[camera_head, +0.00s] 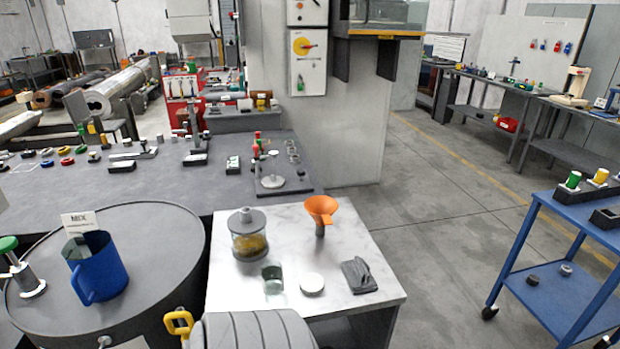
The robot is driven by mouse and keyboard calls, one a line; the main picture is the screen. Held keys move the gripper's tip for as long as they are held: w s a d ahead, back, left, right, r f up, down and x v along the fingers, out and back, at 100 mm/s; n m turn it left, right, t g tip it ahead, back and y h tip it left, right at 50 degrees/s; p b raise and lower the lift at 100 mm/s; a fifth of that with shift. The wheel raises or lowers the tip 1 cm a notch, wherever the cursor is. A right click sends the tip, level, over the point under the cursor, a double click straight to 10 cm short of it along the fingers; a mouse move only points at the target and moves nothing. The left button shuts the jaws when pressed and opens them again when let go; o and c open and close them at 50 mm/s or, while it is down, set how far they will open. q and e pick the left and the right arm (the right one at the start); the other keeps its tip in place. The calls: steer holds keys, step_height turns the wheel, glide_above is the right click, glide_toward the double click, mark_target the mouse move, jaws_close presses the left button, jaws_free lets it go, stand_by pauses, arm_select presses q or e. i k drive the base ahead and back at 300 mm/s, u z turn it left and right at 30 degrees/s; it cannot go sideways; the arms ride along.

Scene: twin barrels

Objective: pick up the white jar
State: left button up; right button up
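A small round white thing (312,284) sits on the white marble-like top of a small table (385,262), near its front edge. It looks low and flat from here; I cannot tell whether it is a jar or only a lid. A clear jar with a grey lid (248,240) and yellowish contents stands upright behind it to the left. Neither of my grippers is in view.
A drum (150,235) bearing a blue mug (98,270) stands left. A blue cart (560,235) stands right, beyond open floor.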

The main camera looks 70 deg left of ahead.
mark_target(273, 273)
steer(key=i, duration=1.55)
steer(key=u, duration=1.95)
